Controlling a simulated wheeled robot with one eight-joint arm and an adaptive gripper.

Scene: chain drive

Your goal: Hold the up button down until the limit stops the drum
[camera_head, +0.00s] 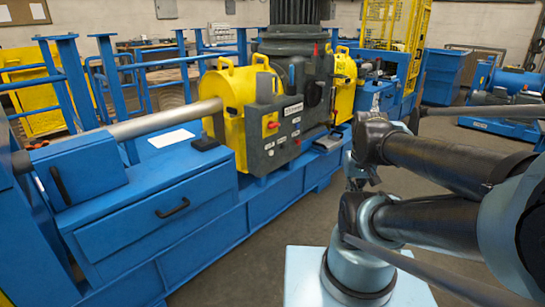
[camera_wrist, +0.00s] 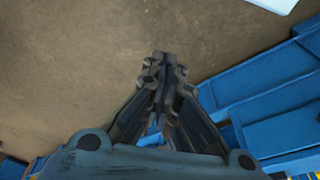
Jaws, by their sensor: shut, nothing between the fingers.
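A dark grey control unit (camera_head: 284,122) stands against the yellow housings in the middle of the head view. It has a white label, a red knob on a yellow plate (camera_head: 270,124) and several small controls. I cannot tell which one is the up button. The drum cannot be made out for certain. My gripper (camera_wrist: 164,62) is shut and empty in the wrist view, above brown floor and beside blue framework. It touches no control there. My arm fills the right of the head view, to the right of the control unit; my fingertips cannot be made out there.
A long blue bench with a drawer (camera_head: 160,222) runs along the left and carries a steel shaft (camera_head: 150,122). Yellow housings (camera_head: 238,105) flank the control unit. Blue rails (camera_wrist: 270,105) lie right of my fingers in the wrist view. Open floor (camera_head: 450,145) lies behind my arm.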

